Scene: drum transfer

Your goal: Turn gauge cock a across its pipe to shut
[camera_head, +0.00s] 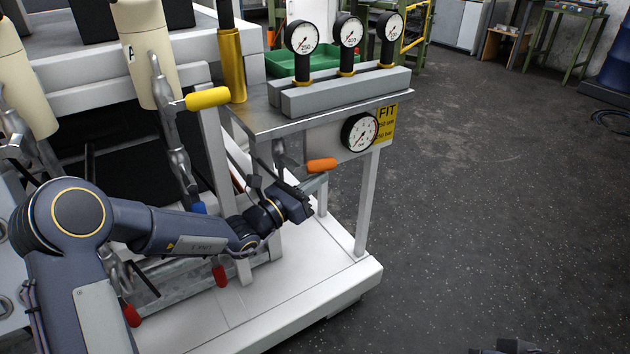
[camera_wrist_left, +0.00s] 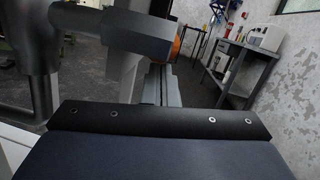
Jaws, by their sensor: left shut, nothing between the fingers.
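An orange-handled lever (camera_head: 321,165) sticks out to the right from a grey fitting (camera_head: 279,155) under the shelf, left of a round gauge (camera_head: 360,131). No label shows on it, so I cannot tell for sure that it is gauge cock a. My left gripper (camera_head: 321,183) is shut and empty, just below the orange handle; I cannot tell whether they touch. In the left wrist view the shut fingers (camera_wrist_left: 161,86) point away, with a grey fitting (camera_wrist_left: 125,35) above and left and a bit of the orange handle (camera_wrist_left: 176,46) behind it.
A yellow-handled lever (camera_head: 207,98), a blue handle (camera_head: 198,208) and red handles (camera_head: 220,276) are on nearby pipework. Three gauges (camera_head: 348,31) stand on the shelf block (camera_head: 345,91). A white post (camera_head: 367,203) stands right of my gripper. Dark parts of mine show at the bottom edge.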

